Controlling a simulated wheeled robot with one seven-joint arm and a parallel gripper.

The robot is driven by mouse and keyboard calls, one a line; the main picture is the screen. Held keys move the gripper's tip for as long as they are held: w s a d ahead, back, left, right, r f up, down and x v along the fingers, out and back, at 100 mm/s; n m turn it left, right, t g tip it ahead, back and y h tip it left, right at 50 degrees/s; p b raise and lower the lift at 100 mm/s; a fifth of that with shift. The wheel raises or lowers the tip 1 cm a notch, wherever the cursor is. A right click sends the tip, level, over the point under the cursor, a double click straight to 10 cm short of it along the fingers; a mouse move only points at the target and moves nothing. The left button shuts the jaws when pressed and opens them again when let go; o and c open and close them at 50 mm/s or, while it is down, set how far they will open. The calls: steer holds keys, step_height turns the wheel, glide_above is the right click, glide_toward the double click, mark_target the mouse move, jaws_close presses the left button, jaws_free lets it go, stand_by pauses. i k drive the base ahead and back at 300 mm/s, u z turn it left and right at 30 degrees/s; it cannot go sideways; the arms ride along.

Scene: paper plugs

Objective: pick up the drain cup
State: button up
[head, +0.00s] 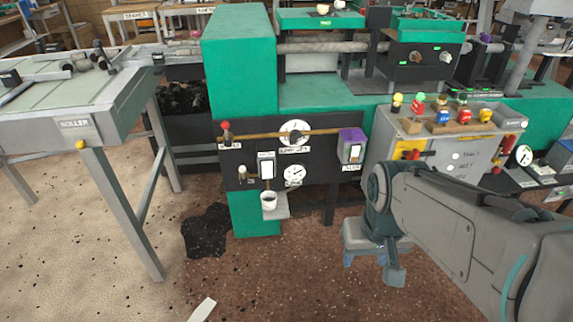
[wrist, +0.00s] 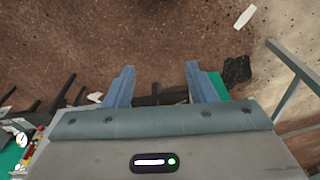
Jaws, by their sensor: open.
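The drain cup (head: 269,201) is a small white cup with a dark inside. It stands upright on a small grey shelf (head: 276,212) low on the front of the green machine, in the head view. My gripper (head: 372,268) hangs to the right of the cup and lower in the picture, apart from it. In the wrist view the two blue-grey fingers of my gripper (wrist: 156,80) are spread wide with nothing between them. The cup cannot be made out in the wrist view.
A black panel (head: 325,180) with gauges, a red-knobbed lever and a purple box (head: 351,146) is above the shelf. A roller table (head: 75,105) stands at left. A dark patch (head: 207,232) and a white scrap (head: 202,309) lie on the floor. The floor before the shelf is otherwise clear.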

mark_target(267, 198)
steer(key=z, duration=4)
steer(key=k, duration=0.85)
steer(key=u, duration=1.3)
